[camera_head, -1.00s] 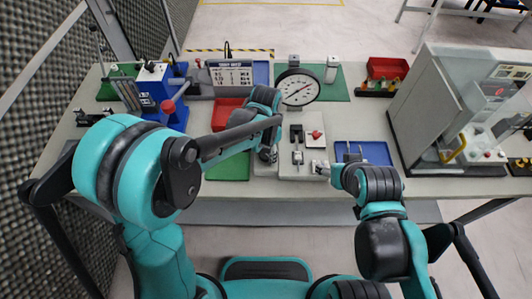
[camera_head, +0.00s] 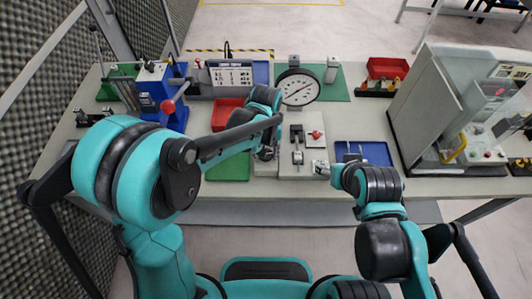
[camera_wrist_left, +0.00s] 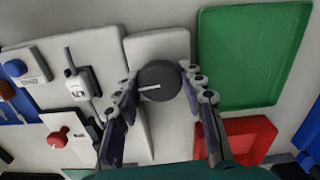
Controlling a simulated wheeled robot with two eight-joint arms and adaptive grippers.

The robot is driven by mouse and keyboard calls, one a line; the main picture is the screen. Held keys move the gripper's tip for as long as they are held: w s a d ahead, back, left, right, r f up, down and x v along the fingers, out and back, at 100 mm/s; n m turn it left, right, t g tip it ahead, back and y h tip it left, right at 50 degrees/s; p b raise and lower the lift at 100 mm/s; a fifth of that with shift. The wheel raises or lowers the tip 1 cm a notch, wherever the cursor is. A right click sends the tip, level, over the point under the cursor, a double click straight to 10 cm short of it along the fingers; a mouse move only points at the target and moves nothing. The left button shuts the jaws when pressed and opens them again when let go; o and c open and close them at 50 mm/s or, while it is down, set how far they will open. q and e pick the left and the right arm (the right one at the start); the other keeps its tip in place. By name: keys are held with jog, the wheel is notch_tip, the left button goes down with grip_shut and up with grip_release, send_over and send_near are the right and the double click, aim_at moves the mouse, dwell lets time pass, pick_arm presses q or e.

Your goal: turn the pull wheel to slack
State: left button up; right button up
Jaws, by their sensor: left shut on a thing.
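The pull wheel, a dark round knob with a white line (camera_wrist_left: 158,82), sits on a pale plate in the left wrist view. The line lies nearly level in that view. My left gripper (camera_wrist_left: 162,88) has one finger on each side of the wheel and is shut on it. In the head view my left gripper (camera_head: 266,153) is low over the bench and hides the wheel. My right gripper (camera_head: 322,168) is near the front of the pale plate, left of the blue tray; its jaws are too small to read.
A round dial gauge (camera_head: 298,87) stands behind the plate. A lever unit (camera_head: 297,146) and a red knob (camera_head: 317,134) are beside the left gripper. A green tray (camera_head: 228,167), a red bin (camera_head: 226,113) and a blue tray (camera_head: 364,153) lie nearby. A clear-fronted cabinet (camera_head: 425,110) stands at right.

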pick_arm(q)
jog(key=n, duration=0.4)
jog(key=shift+n, duration=0.3)
jog(key=n, duration=0.3)
jog(key=shift+n, duration=0.4)
jog(key=n, duration=0.4)
jog(key=shift+n, duration=2.2)
jog(key=o, duration=1.2)
notch_tip(320, 180, up, 12)
